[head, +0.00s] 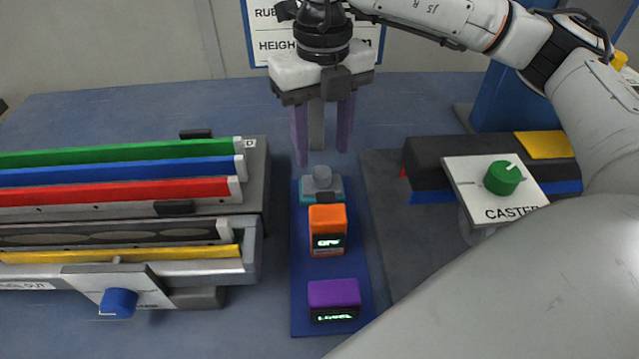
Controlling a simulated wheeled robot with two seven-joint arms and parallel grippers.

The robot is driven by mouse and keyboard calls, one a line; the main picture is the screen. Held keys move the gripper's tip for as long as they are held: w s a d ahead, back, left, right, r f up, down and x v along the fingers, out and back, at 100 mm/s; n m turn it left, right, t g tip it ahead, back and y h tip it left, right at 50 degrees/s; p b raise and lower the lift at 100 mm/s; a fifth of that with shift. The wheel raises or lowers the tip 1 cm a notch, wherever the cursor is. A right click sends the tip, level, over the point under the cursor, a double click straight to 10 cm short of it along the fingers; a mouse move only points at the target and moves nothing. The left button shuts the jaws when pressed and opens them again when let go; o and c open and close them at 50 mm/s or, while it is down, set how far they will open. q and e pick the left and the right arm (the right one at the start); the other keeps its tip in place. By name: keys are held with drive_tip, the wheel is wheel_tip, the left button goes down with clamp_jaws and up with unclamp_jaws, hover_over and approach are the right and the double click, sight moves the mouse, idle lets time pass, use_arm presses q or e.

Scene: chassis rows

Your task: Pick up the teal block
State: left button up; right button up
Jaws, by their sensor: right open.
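The teal block (335,190) sits at the far end of a blue mat (307,278), with a grey knob (322,178) on its top. An orange block (327,219) stands just in front of it and hides part of its near face. My right gripper (323,148) points down above and slightly behind the teal block, with its two purple fingers spread apart. Nothing is between the fingers except a grey part of the gripper behind. My left gripper is not in this view.
A purple block (334,299) sits at the mat's near end. On the left is a rack with green (115,153), blue, red and yellow bars and a blue knob (118,302). On the right is a caster unit with a green knob (502,178). The table behind is clear.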

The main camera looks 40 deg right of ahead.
sight(323, 172)
drive_tip(key=shift+s+f, duration=0.15)
drive_tip(key=shift+f, duration=2.6)
clamp_jaws()
